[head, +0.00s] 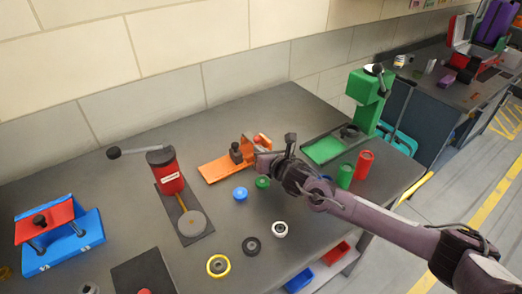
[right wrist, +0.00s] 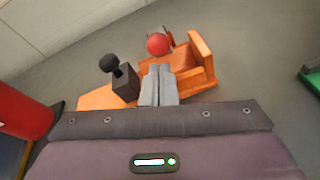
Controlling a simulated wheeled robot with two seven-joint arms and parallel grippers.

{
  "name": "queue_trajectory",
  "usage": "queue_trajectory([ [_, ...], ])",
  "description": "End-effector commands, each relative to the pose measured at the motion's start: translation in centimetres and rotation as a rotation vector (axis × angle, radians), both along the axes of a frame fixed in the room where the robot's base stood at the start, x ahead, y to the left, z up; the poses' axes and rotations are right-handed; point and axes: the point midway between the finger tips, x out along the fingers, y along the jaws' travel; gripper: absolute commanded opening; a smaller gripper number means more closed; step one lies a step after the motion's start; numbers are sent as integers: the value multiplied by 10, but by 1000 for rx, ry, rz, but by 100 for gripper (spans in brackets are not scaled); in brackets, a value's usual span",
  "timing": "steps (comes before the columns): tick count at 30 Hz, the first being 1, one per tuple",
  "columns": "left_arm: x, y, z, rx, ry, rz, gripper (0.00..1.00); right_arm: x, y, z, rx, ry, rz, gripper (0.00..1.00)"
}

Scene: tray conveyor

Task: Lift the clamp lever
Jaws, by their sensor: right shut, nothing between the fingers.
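The orange clamp (head: 214,170) stands on the grey table near the wall. It shows close up in the right wrist view (right wrist: 203,62), with a black block topped by a black knob (right wrist: 110,64) at its left and a red ball (right wrist: 157,44) at its far side. The red ball looks like the lever's end, but the lever's shaft is hidden. My right gripper (head: 262,153) is at the right end of the clamp. Its grey fingers (right wrist: 159,84) are shut and empty, just below the red ball in the wrist picture; I cannot tell whether they touch the clamp. My left gripper is not in view.
A red press (head: 168,178) with a lever stands left of the clamp. A green press (head: 367,88) stands at the back right, with green and red cans (head: 364,163) in front. Several small rings and caps lie in front of the clamp. A blue and red fixture (head: 62,252) sits far left.

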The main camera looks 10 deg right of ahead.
Motion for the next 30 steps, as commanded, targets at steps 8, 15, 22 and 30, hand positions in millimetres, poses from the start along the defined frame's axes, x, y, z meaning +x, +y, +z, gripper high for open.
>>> queue_trajectory([
  [8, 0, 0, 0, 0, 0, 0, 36, 0, 0, 0, 0, 0, 0, 0],
  [15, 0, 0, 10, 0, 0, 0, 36, 1, 0, 7, -11, 26, 0, 0],
  [22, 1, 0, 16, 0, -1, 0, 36, 1, 0, 9, -25, 62, -1, 0],
  [30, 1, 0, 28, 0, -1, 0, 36, 3, 0, 16, -44, 105, -1, 0],
])
